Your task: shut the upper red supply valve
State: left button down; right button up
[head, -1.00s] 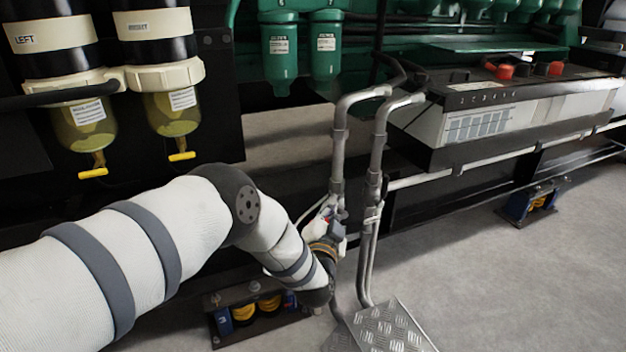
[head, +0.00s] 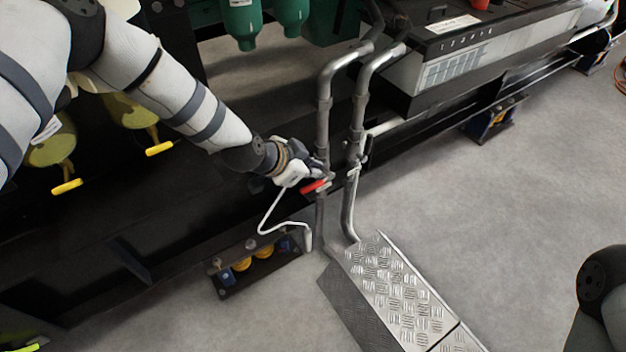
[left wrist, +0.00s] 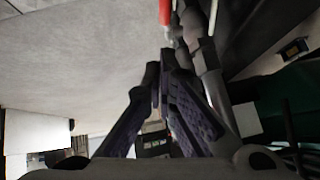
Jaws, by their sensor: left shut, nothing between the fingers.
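A red valve handle (head: 315,186) sits on the left of two grey upright pipes, sticking out to the left of the pipe (head: 322,150). Whether it is the upper of several valves I cannot tell. My left gripper (head: 318,173) is shut and empty, just above the handle and close to the pipe. In the left wrist view the gripper's fingertips (left wrist: 161,68) are together, with nothing between them. The red handle (left wrist: 165,12) shows beyond the tips at the top edge, apart from them. The pipe (left wrist: 208,70) runs to their right. My right gripper is out of view.
The second pipe (head: 358,130) stands close to the right of the first. A checker-plate step (head: 395,295) lies at their foot. Filter bowls with yellow taps (head: 160,149) hang at left. A grey-and-black unit (head: 450,70) stands at back right.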

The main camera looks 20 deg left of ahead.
pick_arm(q)
jog(key=b, duration=0.1)
send_near(323, 183)
notch_tip(323, 183, down, 2)
jog(key=w+d, duration=0.2)
jog(key=w, duration=0.1)
jog(key=shift+a+f, duration=0.3)
jog(key=shift+f, duration=0.3)
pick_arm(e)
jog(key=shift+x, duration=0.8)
